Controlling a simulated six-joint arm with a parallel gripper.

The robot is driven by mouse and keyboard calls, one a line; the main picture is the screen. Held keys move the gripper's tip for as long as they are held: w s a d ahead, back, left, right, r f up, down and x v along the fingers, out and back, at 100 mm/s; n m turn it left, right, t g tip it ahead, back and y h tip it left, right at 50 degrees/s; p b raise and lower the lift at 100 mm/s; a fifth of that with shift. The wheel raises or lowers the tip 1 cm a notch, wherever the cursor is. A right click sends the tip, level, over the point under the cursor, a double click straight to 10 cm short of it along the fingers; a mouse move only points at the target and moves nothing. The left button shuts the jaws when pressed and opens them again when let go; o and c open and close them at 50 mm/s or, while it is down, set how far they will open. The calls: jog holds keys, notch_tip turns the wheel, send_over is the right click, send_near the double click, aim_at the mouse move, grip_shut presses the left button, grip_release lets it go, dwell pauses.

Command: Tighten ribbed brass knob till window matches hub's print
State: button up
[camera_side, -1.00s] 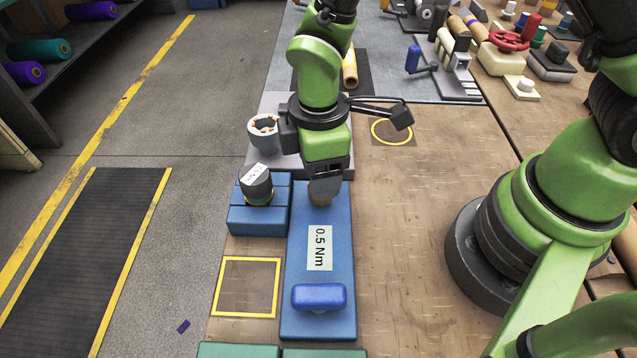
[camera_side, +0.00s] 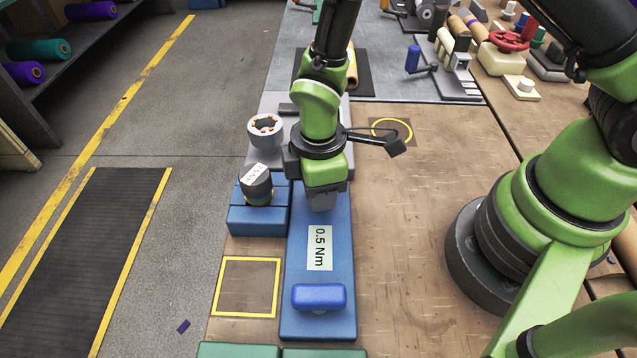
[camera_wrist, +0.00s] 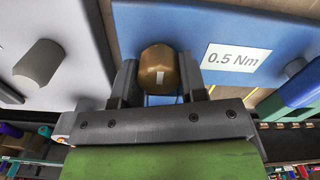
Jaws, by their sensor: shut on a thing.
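The brass knob (camera_wrist: 160,72) stands near the far end of a long blue base (camera_side: 338,262). A white mark shows on its face in the wrist view. My gripper (camera_side: 322,205) points down over it and is shut on it, one finger on each side in the wrist view (camera_wrist: 157,88). The side view hides the knob behind my gripper. The window (camera_side: 320,248) on the base reads "0.5 Nm". The dark hub (camera_side: 257,187) sits tilted on a blue block to the left. Its white print is too small to read surely.
A blue handle (camera_side: 319,297) stands at the base's near end. A grey ring-shaped holder (camera_side: 265,131) stands behind the hub. A yellow-outlined square (camera_side: 248,287) on the wood is empty.

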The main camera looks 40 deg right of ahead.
jog(key=shift+m, duration=0.3)
jog(key=m, duration=0.3)
jog(key=shift+m, duration=0.3)
jog(key=m, duration=0.4)
jog(key=shift+d+m, duration=0.1)
jog(key=shift+m, duration=0.2)
jog(key=m, duration=0.4)
jog(key=shift+w+d, duration=0.1)
jog(key=shift+m, duration=2.3)
jog(key=o, duration=0.9)
jog(key=shift+o, duration=0.2)
